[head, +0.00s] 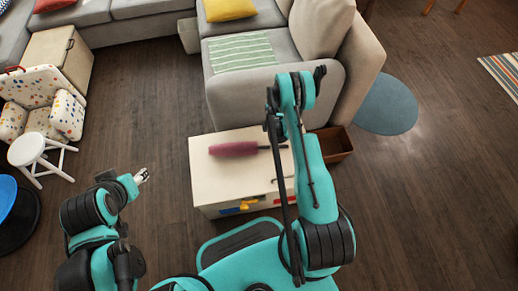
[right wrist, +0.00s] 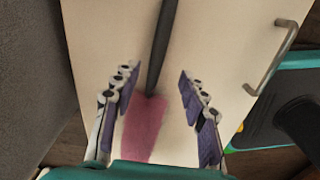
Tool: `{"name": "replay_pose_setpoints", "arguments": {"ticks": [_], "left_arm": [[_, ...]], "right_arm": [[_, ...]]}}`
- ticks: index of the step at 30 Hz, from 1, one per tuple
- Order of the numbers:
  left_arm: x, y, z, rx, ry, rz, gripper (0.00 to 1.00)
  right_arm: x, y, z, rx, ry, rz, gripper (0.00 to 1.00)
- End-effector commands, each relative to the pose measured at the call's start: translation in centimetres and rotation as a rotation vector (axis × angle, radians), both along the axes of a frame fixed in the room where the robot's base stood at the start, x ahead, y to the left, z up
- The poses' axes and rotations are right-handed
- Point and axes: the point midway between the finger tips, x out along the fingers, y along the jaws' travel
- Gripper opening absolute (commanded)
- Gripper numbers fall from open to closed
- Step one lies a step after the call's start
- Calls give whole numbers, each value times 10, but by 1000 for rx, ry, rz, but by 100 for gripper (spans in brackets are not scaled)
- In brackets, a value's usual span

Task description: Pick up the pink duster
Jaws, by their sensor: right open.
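The pink duster (head: 234,149) lies on top of a cream cabinet (head: 210,185) in the head view, with its dark handle pointing right. In the right wrist view the pink duster (right wrist: 142,130) lies below my open right gripper (right wrist: 159,75). Its dark handle runs up between the two fingers, which are apart and hold nothing. The lower end of the pink head is hidden by the gripper body. My right arm covers part of the cabinet's right side in the head view. My left gripper (head: 142,176) is left of the cabinet, away from the duster, too small to judge.
A grey sofa (head: 225,100) stands right behind the cabinet. A brown box (head: 335,146) is at its right. A white stool (head: 30,150) and a patterned chair (head: 40,90) are at the left. The wooden floor left of the cabinet is clear.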

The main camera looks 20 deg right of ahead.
Motion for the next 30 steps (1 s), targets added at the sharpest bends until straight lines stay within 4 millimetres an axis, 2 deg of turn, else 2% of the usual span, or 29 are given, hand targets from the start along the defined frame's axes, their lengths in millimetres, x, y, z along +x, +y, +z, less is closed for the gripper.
{"name": "replay_pose_setpoints", "arguments": {"ticks": [13, 21, 26, 30], "left_arm": [[0, 0, -33, 0, 0, 0, 48], [0, 0, -32, 0, 0, 0, 48], [0, 0, -32, 0, 0, 0, 48], [0, 0, -32, 0, 0, 0, 48]], "right_arm": [[4, 0, -58, -1, -2, -2, 43], [4, 0, -60, -1, -2, -2, 43], [4, 0, -60, -1, -2, -2, 1], [4, 0, -60, -1, -2, -2, 0]]}}
